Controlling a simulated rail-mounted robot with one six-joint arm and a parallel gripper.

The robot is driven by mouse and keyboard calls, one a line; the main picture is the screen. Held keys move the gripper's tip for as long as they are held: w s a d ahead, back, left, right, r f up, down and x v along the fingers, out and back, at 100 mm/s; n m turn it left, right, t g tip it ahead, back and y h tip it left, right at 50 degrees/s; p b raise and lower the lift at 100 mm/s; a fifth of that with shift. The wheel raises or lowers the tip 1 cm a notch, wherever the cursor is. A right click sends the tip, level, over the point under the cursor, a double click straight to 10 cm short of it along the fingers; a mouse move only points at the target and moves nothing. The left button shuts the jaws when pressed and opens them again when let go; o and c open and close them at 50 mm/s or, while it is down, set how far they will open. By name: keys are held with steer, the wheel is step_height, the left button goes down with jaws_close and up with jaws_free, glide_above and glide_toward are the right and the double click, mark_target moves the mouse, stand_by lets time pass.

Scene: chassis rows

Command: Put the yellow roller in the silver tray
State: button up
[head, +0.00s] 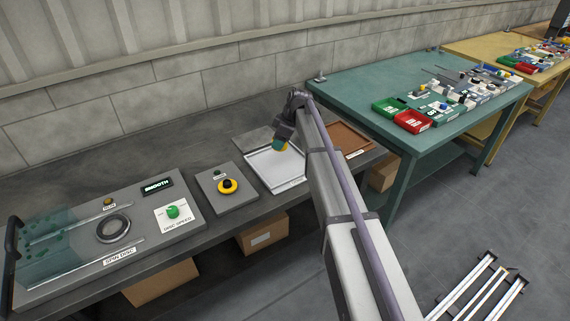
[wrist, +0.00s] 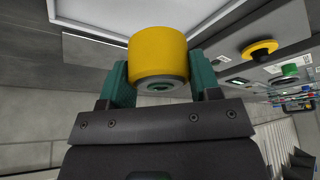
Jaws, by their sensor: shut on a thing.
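My gripper (head: 280,145) is above the silver tray (head: 262,171) on the dark bench. In the wrist view its two green fingers (wrist: 160,85) are shut on the yellow roller (wrist: 158,52), which has a grey end ring facing the camera. In the head view only a small yellow edge of the roller (head: 286,147) shows at the fingers. The tray's pale rim also shows behind the roller in the wrist view (wrist: 92,22). The roller appears held above the tray; its exact height is hard to tell.
A brown tray (head: 349,139) lies right of the silver tray, partly behind my arm. A grey box with a yellow-ringed button (head: 228,186) stands to the left, then the spin disc unit (head: 113,229). A green table (head: 365,80) with red and green bins is at the right.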

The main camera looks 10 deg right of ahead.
step_height(320, 180, down, 8)
steer(key=b, duration=0.5)
steer(key=shift+r, duration=0.5)
steer(key=shift+f, duration=0.3)
steer(key=o, duration=1.1)
steer(key=shift+r, duration=0.1)
steer(key=shift+c, duration=0.2)
